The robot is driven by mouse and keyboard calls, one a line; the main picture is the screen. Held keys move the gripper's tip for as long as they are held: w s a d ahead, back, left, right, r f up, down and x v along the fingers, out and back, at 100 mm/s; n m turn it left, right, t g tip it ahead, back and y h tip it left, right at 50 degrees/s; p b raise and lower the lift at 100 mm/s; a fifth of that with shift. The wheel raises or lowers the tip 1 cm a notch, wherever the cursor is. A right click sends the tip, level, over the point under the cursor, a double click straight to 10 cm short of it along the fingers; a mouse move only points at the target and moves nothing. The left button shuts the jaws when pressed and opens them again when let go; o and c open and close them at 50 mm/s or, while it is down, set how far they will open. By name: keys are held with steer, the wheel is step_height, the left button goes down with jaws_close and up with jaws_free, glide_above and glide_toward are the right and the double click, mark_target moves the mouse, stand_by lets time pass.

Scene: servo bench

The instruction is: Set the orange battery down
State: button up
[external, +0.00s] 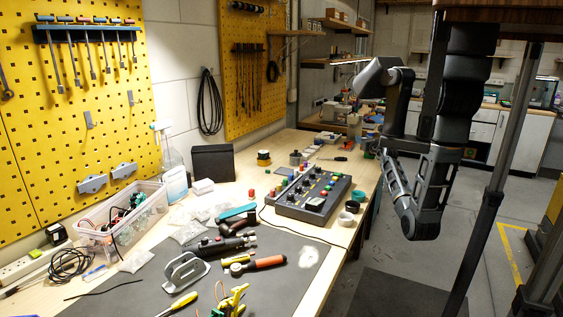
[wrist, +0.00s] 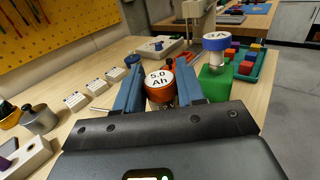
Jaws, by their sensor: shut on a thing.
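The orange battery (wrist: 159,91) shows in the wrist view with a pale top marked "5.0 Ah". My gripper (wrist: 158,82) is shut on it, with one blue finger on each side. The battery's lower part is hidden by my gripper's dark body, so I cannot tell whether it touches the bench (wrist: 100,128). In the external view my arm reaches toward the far part of the bench. My gripper and the battery cannot be made out there.
A green block (wrist: 215,84) with a blue-rimmed "1A" piece (wrist: 216,41) stands close right of my gripper. White label cards (wrist: 94,87) and a grey cylinder (wrist: 38,117) are at left. A teal tray (wrist: 240,76) of coloured blocks lies behind at right.

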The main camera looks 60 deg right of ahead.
steer(key=w+a+r+m+g+h+p, duration=0.2)
steer(key=w+a+r+m+g, duration=0.15)
steer(key=w+a, duration=0.5)
steer(key=w+a+r+m+g+h+p, duration=0.2)
steer(key=w+a+r+g, duration=0.3)
steer(key=a, duration=0.7)
steer(key=w+a+f+n+t+y, duration=0.1)
steer(key=w+a+n+t+y, duration=0.1)
steer(key=w+a+t, duration=0.4)
steer(key=w+a+f+n+t+y, duration=0.1)
steer(key=w+a+f+n+t, duration=0.2)
steer(key=w, duration=0.5)
steer(key=shift+g, duration=0.65)
steer(key=w+a+f+b, duration=0.2)
steer(key=a+f, duration=0.1)
steer(key=w+a+f+b, duration=0.2)
steer(key=a+f, duration=0.1)
steer(key=w+a+f+b, duration=0.2)
steer(key=w+a+f, duration=0.1)
steer(key=a, duration=0.1)
steer(key=shift+f, duration=0.25)
